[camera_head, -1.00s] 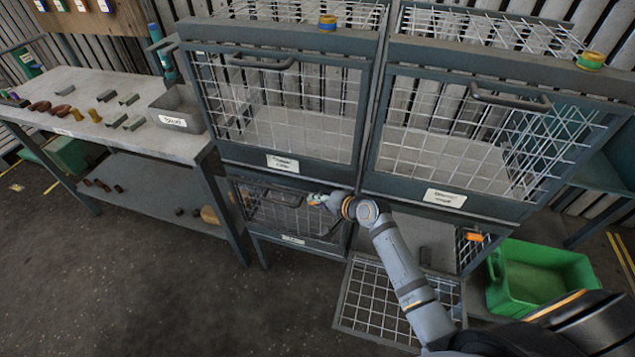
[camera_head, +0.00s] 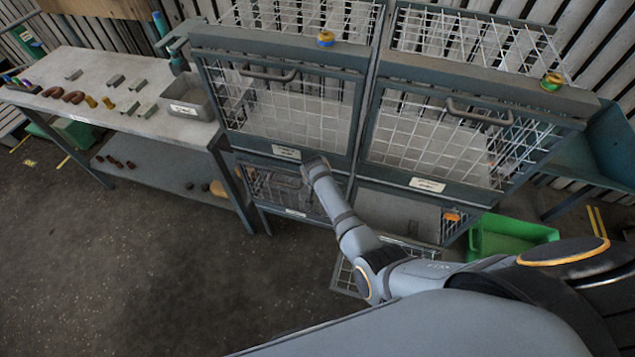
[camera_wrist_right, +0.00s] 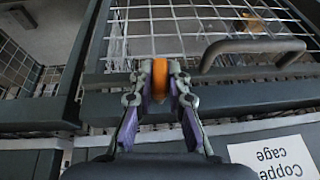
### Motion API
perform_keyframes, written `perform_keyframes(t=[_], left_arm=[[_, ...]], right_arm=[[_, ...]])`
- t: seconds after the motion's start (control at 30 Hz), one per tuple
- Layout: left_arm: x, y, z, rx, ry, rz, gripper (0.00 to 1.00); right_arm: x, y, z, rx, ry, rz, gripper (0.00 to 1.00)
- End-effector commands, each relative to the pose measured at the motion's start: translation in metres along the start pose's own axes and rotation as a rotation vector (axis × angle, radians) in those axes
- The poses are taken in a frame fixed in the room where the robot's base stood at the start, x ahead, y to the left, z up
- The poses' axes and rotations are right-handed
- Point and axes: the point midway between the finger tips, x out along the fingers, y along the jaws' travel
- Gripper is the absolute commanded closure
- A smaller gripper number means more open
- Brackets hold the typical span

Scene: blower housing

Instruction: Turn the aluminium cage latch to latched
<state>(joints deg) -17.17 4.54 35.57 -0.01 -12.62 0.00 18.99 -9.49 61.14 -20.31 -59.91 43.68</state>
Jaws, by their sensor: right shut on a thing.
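My right gripper (camera_wrist_right: 160,92) is shut on an orange latch (camera_wrist_right: 160,72) at the frame of the lower left cage (camera_head: 296,213), whose label I cannot read. In the right wrist view the latch stands lengthwise up the picture, between the two fingers, at the rail beside the mesh door. I cannot tell from this whether it is latched. In the head view my right forearm and wrist (camera_head: 318,172) reach to that cage's upper right corner and hide the fingers and the latch. My left gripper is not in view.
A "Copper cage" label (camera_wrist_right: 280,155) and a door handle (camera_wrist_right: 250,48) are close to the gripper. The lower right cage has an orange latch (camera_head: 452,216) and a dropped door, partly behind my arm. A green crate (camera_head: 510,237) stands right; a workbench (camera_head: 150,125) stands left.

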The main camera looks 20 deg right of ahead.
Motion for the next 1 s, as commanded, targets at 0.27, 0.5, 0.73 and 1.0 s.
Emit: perform_keyframes(t=[0.27, 0.5, 0.73, 1.0], left_arm=[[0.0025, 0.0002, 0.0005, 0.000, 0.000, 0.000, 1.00], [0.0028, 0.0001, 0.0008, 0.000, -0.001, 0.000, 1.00], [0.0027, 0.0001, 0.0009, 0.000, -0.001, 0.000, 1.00], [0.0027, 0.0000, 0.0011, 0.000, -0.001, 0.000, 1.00]], right_arm=[[0.0001, -0.0006, -0.0012, -0.035, 0.003, 0.083, 1.00], [0.0001, 0.0001, -0.0010, -0.044, 0.003, 0.105, 1.00], [0.0001, 0.0003, -0.0010, -0.044, 0.003, 0.105, 1.00], [0.0001, 0.0004, -0.0009, -0.044, 0.002, 0.105, 0.62]])
